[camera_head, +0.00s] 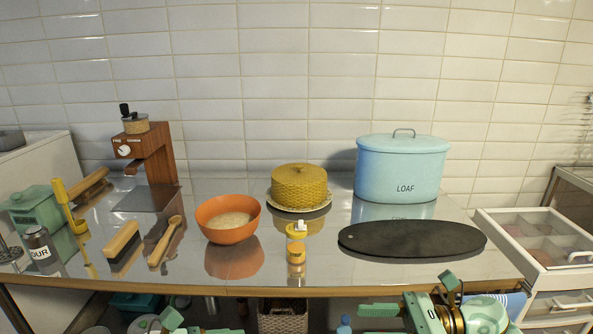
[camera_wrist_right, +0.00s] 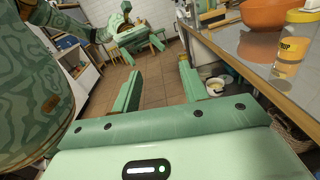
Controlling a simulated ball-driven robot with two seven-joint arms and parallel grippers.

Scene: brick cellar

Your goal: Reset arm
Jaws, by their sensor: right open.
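My right gripper (camera_head: 363,322) is at the bottom edge of the head view, in front of the table and below its top. In the right wrist view its two green fingers (camera_wrist_right: 162,80) stand wide apart with nothing between them, over the tiled floor. My left gripper (camera_head: 180,324) shows only in part at the bottom left of the head view. It also shows small and far off in the right wrist view (camera_wrist_right: 142,44), where its jaw is not clear. Neither gripper touches anything on the table.
The table edge (camera_head: 250,291) runs above both grippers. On top stand an orange bowl (camera_head: 228,218), a syrup bottle (camera_head: 296,244), a dark board (camera_head: 411,239), a blue loaf bin (camera_head: 400,171), a yellow cake-like dome (camera_head: 299,187) and brushes (camera_head: 124,246). A basket (camera_head: 284,318) stands below.

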